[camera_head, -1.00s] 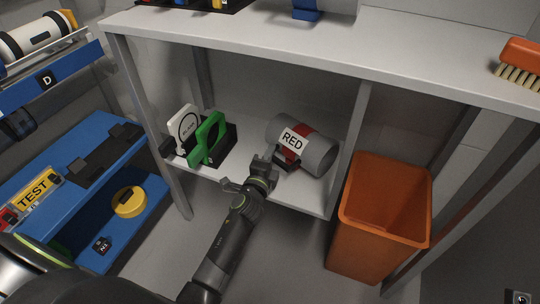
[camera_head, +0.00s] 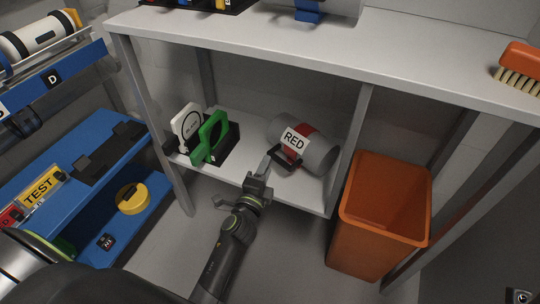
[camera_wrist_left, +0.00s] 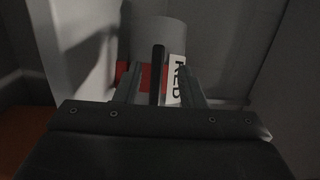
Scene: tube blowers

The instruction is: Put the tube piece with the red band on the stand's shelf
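The tube piece with the red band (camera_head: 318,153) is a grey cylinder with a white RED label and a dark handle (camera_head: 284,160). It lies on the lower shelf of the grey workbench (camera_head: 240,174). My left gripper (camera_head: 263,177) is open and empty, just in front and to the left of the handle. In the left wrist view the tube piece (camera_wrist_left: 163,32) lies ahead, and its dark handle (camera_wrist_left: 158,73) appears between the two spread fingers. The blue stand (camera_head: 100,128) at left has a shelf (camera_head: 150,221) low down. My right gripper is not in view.
A green piece (camera_head: 208,139) and a white piece (camera_head: 186,121) stand left of the tube. An orange bin (camera_head: 370,235) stands right of the bench. A bench leg (camera_head: 346,150) rises close to the tube's right end. A yellow round object (camera_head: 132,200) sits on the blue stand.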

